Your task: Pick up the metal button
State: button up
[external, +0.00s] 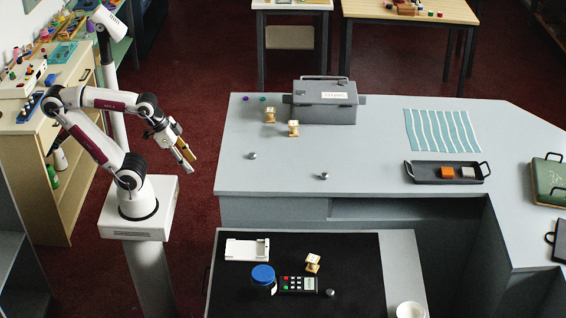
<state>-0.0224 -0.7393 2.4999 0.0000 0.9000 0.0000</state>
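Small round silvery pieces that look like metal buttons lie in several spots. One silvery piece (252,156) is on the left part of the grey counter, and another silvery piece (324,176) is nearer its front edge. A third silvery piece (330,292) is on the black mat in front. I cannot tell for sure which is the metal button. My gripper (187,158) is in the air left of the counter, pointing down and right, apart from all of them. A tan-gold part shows at its fingers; whether it is held or part of the gripper is unclear.
A grey metal box (325,101) stands at the counter's back, near small wooden stamp-like pieces (293,128). A dark tray (446,181) holds an orange and a grey block. A blue-lidded jar (263,281) and keypad (298,284) are on the mat. The counter's middle is mostly clear.

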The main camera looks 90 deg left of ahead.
jog(key=a+f, duration=0.1)
jog(key=n+g, duration=0.4)
jog(key=n, duration=0.1)
send_near(253, 156)
jog(key=shift+y, duration=0.4)
jog(key=s+d, duration=0.1)
jog(key=s+d+f, duration=0.1)
jog(key=s, duration=0.1)
jog(key=s+d+f, duration=0.1)
jog(key=s, duration=0.1)
jog(key=shift+d+f, duration=0.1)
jog(key=shift+m+t, duration=0.4)
jog(key=shift+t, duration=0.3)
jog(key=w, duration=0.1)
jog(key=w+a+r, duration=0.1)
jog(key=w+a, duration=0.1)
jog(key=w, duration=0.1)
jog(key=shift+a+r, duration=0.25)
jog(key=shift+f, duration=0.1)
jog(key=shift+x, duration=1.2)
jog(key=shift+a, duration=0.1)
